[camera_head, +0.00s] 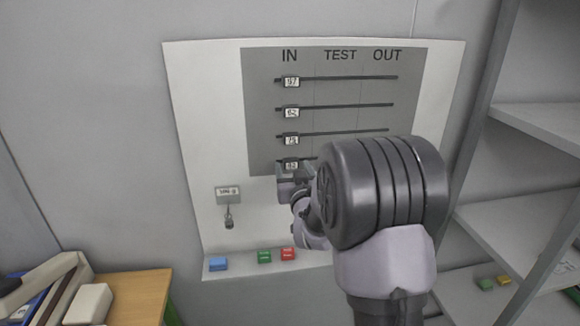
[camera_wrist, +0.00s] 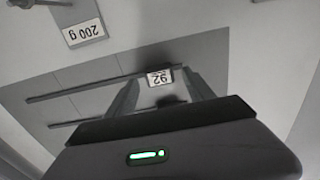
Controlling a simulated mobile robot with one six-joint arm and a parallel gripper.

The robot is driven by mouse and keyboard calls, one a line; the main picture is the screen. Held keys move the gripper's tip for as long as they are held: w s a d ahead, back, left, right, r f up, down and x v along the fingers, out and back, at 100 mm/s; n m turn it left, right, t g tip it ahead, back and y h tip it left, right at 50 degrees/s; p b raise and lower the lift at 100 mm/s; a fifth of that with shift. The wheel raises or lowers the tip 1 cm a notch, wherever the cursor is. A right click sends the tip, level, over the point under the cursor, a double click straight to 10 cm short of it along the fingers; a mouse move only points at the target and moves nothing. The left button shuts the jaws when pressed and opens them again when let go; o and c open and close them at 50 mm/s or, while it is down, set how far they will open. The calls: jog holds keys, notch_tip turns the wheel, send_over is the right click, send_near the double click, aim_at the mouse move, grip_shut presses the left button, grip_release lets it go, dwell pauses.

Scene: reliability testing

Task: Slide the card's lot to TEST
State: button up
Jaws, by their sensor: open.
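In the head view a grey panel (camera_head: 262,120) is headed IN, TEST and OUT, with several horizontal rails. A small white numbered slider sits on each rail under IN; the lowest slider (camera_head: 291,164) is just above my gripper (camera_head: 288,180). In the wrist view a slider (camera_wrist: 159,77) shows at my gripper (camera_wrist: 163,88), its open fingers to either side; I cannot tell whether they reach around it. Its number looks like 92, but the upside-down view makes this unsure.
A dark piece (camera_head: 228,218) hangs below the plate. Shelving (camera_head: 520,215) stands right; a wooden desk (camera_head: 137,291) is lower left. My arm covers the panel's lower right.

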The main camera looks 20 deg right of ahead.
jog(key=shift+w+d, duration=0.15)
jog(key=shift+w, duration=0.35)
grip_shut()
jog(key=shift+s+d+b, duration=0.1)
jog(key=shift+d+b, duration=0.2)
jog(key=shift+d, duration=0.05)
jog(key=s+d+b, duration=0.3)
jog(key=d+b, duration=0.1)
jog(key=d, duration=0.8)
jog(key=shift+s, duration=0.2)
jog(key=shift+r, duration=0.1)
grip_release()
jog(key=shift+a, duration=0.1)
